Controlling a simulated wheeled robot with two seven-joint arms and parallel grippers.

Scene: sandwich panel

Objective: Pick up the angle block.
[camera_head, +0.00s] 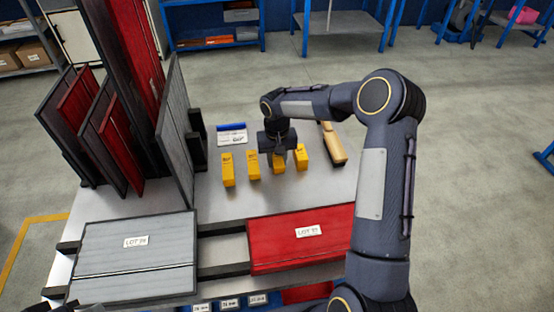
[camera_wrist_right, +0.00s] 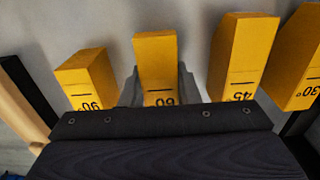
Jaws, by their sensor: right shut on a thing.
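Several yellow angle blocks stand in a row on the light table. In the right wrist view they are marked 90 (camera_wrist_right: 88,75), 60 (camera_wrist_right: 156,60), 45 (camera_wrist_right: 243,55) and 30 (camera_wrist_right: 296,60). My right gripper (camera_head: 279,155) is shut on the 60 block, which shows as the third from the left in the head view (camera_head: 279,167). Its grey fingers show on both sides of that block in the wrist view; their tips are partly hidden behind it. I cannot tell whether the block is off the table. My left gripper is not in view.
A card reading 60° (camera_head: 235,139) with a blue strip lies behind the blocks. A wood-handled tool (camera_head: 333,145) lies to the right. A grey panel (camera_head: 138,255) and a red panel (camera_head: 290,243) lie in front; upright panels (camera_head: 172,135) stand at left.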

